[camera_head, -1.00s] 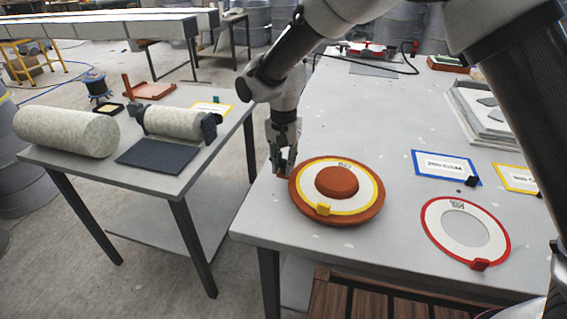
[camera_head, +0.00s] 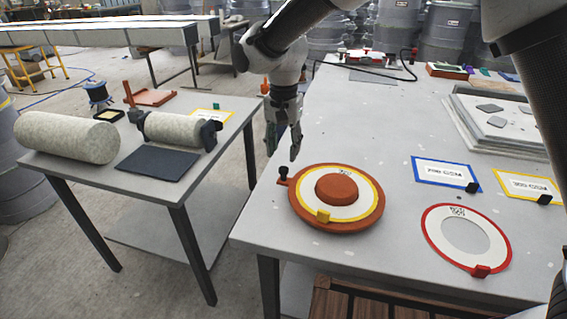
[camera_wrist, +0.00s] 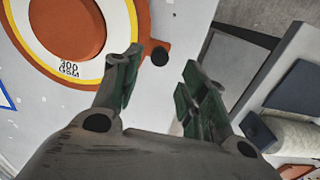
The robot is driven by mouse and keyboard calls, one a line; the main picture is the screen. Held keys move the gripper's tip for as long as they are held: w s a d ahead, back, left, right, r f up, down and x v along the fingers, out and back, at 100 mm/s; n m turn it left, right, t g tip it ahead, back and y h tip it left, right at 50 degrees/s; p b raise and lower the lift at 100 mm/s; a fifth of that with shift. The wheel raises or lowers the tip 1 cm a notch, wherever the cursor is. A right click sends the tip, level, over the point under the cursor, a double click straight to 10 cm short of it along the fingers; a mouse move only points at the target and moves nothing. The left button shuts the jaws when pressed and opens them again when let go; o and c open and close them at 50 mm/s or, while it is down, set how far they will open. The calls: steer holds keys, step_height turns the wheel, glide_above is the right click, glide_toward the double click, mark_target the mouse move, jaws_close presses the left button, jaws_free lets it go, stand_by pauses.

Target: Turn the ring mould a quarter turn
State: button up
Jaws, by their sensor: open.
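The ring mould (camera_head: 375,207) is a round terracotta disc near the table's front left corner, with a raised dome in the middle. A white ring with a yellow edge lies around the dome, marked 300 GSM, with a yellow clip (camera_head: 323,216) at its front. A tab with a dark knob (camera_head: 283,172) sticks out at the mould's left side. My gripper (camera_head: 282,154) is open and empty, above and behind the knob. In the wrist view the mould (camera_wrist: 112,12) is at upper left, and its knob (camera_wrist: 160,55) shows beyond and between my open fingers (camera_wrist: 162,68).
A red-edged white ring (camera_head: 428,222) with a red clip lies to the right on the same table. Blue-edged (camera_head: 425,179) and yellow-edged cards lie behind it. A lower table (camera_head: 75,172) with rolls stands left, across a gap.

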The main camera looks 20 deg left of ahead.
step_height(320, 180, up, 4)
steer(key=shift+r, duration=0.2)
steer(key=s+d+r+n, duration=0.2)
steer(key=d, duration=0.9)
steer(key=s+d+r+n, duration=0.2)
steer(key=d, duration=0.9)
steer(key=s+d+r+n, duration=0.2)
steer(key=d+n, duration=0.1)
steer(key=d, duration=0.9)
steer(key=s+d+r+m+t, duration=0.2)
steer(key=s+d, duration=0.4)
steer(key=d, duration=0.4)
steer(key=s+d+r+m+t, duration=0.2)
steer(key=s+d+r+m, duration=0.1)
steer(key=d, duration=0.6)
steer(key=s+m, duration=0.1)
steer(key=s, duration=0.1)
steer(key=shift+s+d, duration=0.35)
